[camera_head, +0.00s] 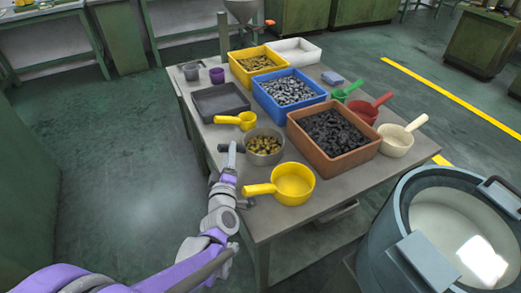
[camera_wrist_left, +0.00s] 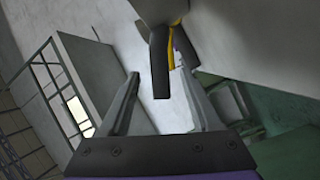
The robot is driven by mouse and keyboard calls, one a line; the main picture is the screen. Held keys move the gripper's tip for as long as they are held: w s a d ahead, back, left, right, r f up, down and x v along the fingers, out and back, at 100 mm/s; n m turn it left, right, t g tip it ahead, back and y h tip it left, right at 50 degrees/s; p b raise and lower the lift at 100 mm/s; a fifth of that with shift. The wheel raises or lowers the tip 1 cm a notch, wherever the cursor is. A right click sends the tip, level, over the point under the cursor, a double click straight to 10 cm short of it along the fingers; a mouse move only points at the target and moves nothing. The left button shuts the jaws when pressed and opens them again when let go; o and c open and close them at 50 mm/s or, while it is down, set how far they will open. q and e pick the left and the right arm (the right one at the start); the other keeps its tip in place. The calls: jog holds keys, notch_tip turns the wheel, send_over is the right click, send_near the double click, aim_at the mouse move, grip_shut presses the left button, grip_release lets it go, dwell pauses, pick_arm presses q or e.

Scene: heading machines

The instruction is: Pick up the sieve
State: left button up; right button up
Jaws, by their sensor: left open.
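The sieve looks to be the round grey bowl (camera_head: 264,153) holding brass-coloured pieces near the table's left edge. A short dark bar, seemingly its handle (camera_head: 222,148), sticks out left over the edge. My left gripper (camera_head: 231,153) is at that edge, left of the bowl and close by the handle. In the left wrist view a dark handle (camera_wrist_left: 160,65) shows between the tips of the open fingers, with no clear contact. Part of the handle is hidden by the gripper in the head view. My right gripper is not in view.
The table (camera_head: 228,133) also bears a yellow ladle (camera_head: 293,184), a small yellow scoop (camera_head: 247,121), a brown crate (camera_head: 345,160), a blue crate (camera_head: 290,107) and a dark tray (camera_head: 220,104). A large blue-grey drum (camera_head: 390,225) stands at right. The floor left of the table is clear.

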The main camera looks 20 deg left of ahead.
pick_arm(q)
jog(key=x, duration=0.3)
jog(key=shift+w+f, duration=0.15)
jog(key=shift+w, duration=0.2)
grip_shut()
